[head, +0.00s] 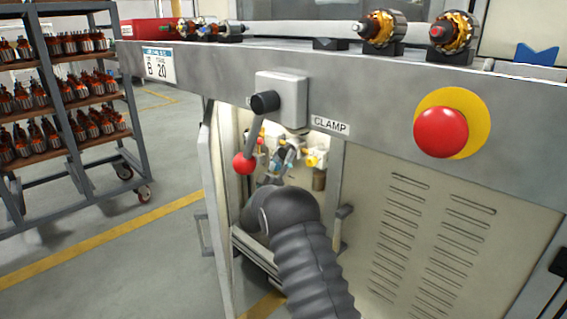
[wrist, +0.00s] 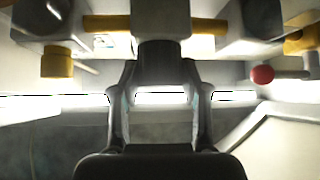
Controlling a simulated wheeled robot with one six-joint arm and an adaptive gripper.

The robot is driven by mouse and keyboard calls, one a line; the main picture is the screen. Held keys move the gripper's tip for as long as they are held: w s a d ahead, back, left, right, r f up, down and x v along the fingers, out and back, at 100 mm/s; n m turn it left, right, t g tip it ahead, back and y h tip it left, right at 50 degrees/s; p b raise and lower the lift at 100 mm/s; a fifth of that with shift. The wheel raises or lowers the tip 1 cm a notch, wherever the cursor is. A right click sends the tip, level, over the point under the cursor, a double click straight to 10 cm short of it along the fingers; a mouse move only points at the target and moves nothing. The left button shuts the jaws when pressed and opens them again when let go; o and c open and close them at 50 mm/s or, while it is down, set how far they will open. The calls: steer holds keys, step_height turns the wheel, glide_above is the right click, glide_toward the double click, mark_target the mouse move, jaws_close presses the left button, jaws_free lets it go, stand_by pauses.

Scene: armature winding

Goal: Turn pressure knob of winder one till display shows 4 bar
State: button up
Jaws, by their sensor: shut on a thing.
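In the wrist view the two fingers of my gripper (wrist: 163,75) reach up either side of a dark round knob (wrist: 162,56) under a grey block (wrist: 162,18). The fingers are shut on this knob, which I take for the pressure knob. In the head view my dark arm goes into the open cabinet (head: 226,135) below the CLAMP label (head: 331,125). There my arm and the cabinet's front hide most of the gripper and the knob. I cannot make out a pressure reading in either view.
A yellow fitting (wrist: 57,62) lies left of my gripper and a red ball (wrist: 263,75) right of it. A lever with a red ball (head: 244,163) hangs before the opening. A red emergency button (head: 441,132) sits right. A rack (head: 62,160) stands left.

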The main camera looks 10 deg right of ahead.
steer(key=m+g+h+b, duration=0.1)
steer(key=m, duration=0.1)
steer(key=m+g+h+b, duration=0.1)
steer(key=m+b, duration=0.1)
steer(key=m+g+h+b, duration=0.1)
steer(key=g, duration=0.1)
steer(key=shift+w+a+f+m+h+b, duration=0.1)
steer(key=shift+w+f+m+h+b, duration=0.05)
steer(key=shift+f+m+h+b, duration=0.2)
steer(key=shift+r+m+g+h, duration=0.2)
steer(key=shift+m+g+h, duration=0.15)
steer(key=shift+m+g, duration=0.5)
steer(key=shift+r+m+g+h, duration=0.2)
steer(key=shift+m+g+h, duration=0.1)
steer(key=shift+m+g, duration=0.55)
steer(key=o, duration=1.1)
steer(key=shift+o, duration=0.2)
step_height(320, 180, up, 10)
steer(key=shift+f, duration=0.1)
